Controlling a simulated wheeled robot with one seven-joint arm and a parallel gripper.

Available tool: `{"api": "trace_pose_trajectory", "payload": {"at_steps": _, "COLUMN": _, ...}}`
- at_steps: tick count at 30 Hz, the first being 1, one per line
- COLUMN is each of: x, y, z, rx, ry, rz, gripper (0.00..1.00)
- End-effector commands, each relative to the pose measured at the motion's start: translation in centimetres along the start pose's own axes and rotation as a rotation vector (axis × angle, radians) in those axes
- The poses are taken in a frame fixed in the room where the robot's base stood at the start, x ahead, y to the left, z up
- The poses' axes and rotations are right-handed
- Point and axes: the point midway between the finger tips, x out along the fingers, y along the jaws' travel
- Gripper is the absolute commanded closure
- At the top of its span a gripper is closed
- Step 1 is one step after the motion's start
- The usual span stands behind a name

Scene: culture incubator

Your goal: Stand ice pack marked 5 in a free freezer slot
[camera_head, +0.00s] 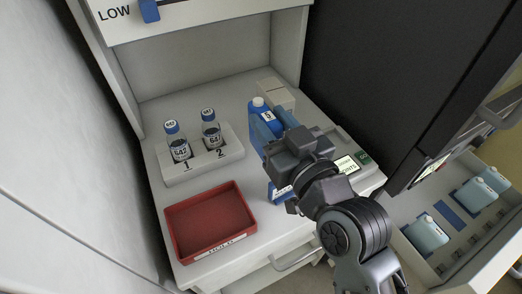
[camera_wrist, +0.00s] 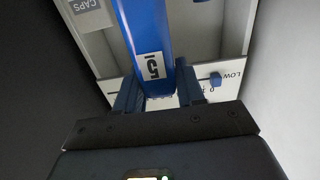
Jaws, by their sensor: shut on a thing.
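My gripper (camera_wrist: 157,98) is shut on a blue ice pack (camera_wrist: 147,35); its white label, turned on its side, seems to read 5. The pack runs between the two blue fingers. In the head view the blue pack (camera_head: 258,122), with a white cap, stands near the back right of the white worktop, partly hidden by my gripper. I cannot tell if it touches the worktop.
A rack (camera_head: 228,152) with two blue-capped bottles stands at the back left. A red tray (camera_head: 210,222) lies in front. A dark door (camera_head: 410,70) rises above the drawer. Another blue labelled part (camera_head: 280,193) shows below my gripper.

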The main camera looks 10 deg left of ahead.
Motion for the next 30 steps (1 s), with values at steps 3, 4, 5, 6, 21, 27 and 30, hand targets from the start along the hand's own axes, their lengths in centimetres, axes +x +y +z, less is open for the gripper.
{"api": "trace_pose_trajectory", "payload": {"at_steps": 3, "x": 0.0, "y": -0.1, "z": 1.7, "rx": 0.002, "ry": 0.001, "rz": -0.001, "gripper": 1.0}}
{"api": "trace_pose_trajectory", "payload": {"at_steps": 4, "x": 0.0, "y": -0.1, "z": 2.0, "rx": 0.001, "ry": 0.001, "rz": -0.002, "gripper": 1.0}}
{"api": "trace_pose_trajectory", "payload": {"at_steps": 5, "x": 0.0, "y": -0.1, "z": 2.2, "rx": 0.0, "ry": 0.001, "rz": -0.001, "gripper": 1.0}}
{"api": "trace_pose_trajectory", "payload": {"at_steps": 6, "x": 0.0, "y": -0.1, "z": 2.4, "rx": 0.0, "ry": 0.002, "rz": -0.001, "gripper": 1.0}}
{"api": "trace_pose_trajectory", "payload": {"at_steps": 21, "x": 0.0, "y": 0.0, "z": 6.1, "rx": 0.0, "ry": 0.004, "rz": 0.0, "gripper": 1.0}}
{"api": "trace_pose_trajectory", "payload": {"at_steps": 27, "x": 0.0, "y": 0.0, "z": 6.4, "rx": 0.0, "ry": 0.003, "rz": 0.0, "gripper": 1.0}}
{"api": "trace_pose_trajectory", "payload": {"at_steps": 30, "x": 0.0, "y": 0.0, "z": 6.4, "rx": 0.0, "ry": 0.001, "rz": 0.0, "gripper": 0.56}}
